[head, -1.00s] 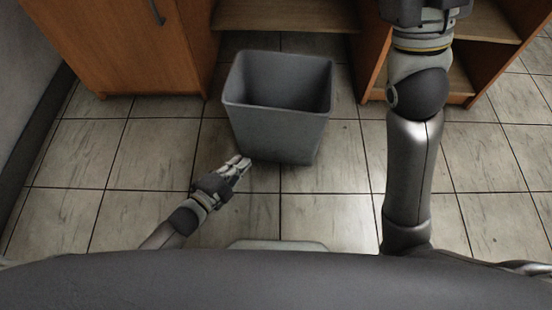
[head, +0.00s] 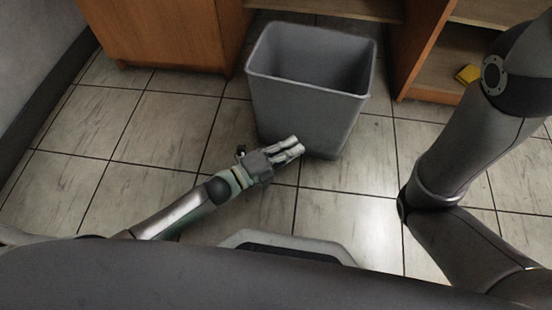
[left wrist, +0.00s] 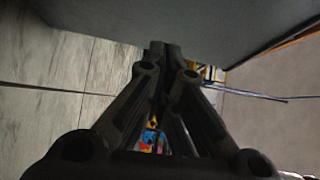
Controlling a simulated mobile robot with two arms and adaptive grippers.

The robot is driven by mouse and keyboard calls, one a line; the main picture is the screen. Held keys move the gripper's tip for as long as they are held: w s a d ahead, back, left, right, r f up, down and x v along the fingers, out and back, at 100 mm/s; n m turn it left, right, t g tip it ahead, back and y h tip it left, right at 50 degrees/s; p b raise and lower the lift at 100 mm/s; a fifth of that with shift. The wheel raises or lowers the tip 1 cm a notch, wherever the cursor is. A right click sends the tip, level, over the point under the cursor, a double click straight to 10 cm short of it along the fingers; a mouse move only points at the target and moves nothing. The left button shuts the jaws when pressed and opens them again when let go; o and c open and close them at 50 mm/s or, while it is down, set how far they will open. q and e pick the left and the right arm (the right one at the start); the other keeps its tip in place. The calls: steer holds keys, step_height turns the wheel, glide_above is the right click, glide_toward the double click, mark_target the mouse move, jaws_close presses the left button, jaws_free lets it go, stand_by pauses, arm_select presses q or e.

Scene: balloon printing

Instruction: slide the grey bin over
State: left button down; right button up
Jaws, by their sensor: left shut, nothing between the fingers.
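The grey bin (head: 300,107) stands upright and open-topped on the tiled floor, in front of the wooden furniture, and looks empty. My left gripper (head: 298,145) is shut and empty, low in front of the bin's near face. Its fingertips overlap the lower front of the bin in the head view; I cannot tell whether they touch. In the left wrist view the closed fingers (left wrist: 163,52) point toward the bin's dark grey wall (left wrist: 215,22), which fills the top. My right arm shows at the right of the head view, but its gripper is out of view.
A wooden cabinet (head: 160,35) stands behind and left of the bin. A wooden shelf unit (head: 425,50) stands right of it, with a small yellow object (head: 467,74) on a shelf. Floor tiles (head: 110,130) are clear on the left. A wall with dark skirting (head: 45,85) runs along the far left.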

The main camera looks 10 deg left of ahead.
mark_target(314, 124)
arm_select(q)
steer(key=shift+w+d+b, duration=0.25)
steer(key=shift+w+b, duration=0.25)
steer(key=shift+w, duration=0.4)
steer(key=shift+w+d+b, duration=0.2)
steer(key=shift+w+b, duration=0.3)
steer(key=shift+w, duration=0.35)
steer(key=shift+w+d+b, duration=0.25)
steer(key=shift+w+b, duration=0.25)
steer(key=shift+w, duration=0.4)
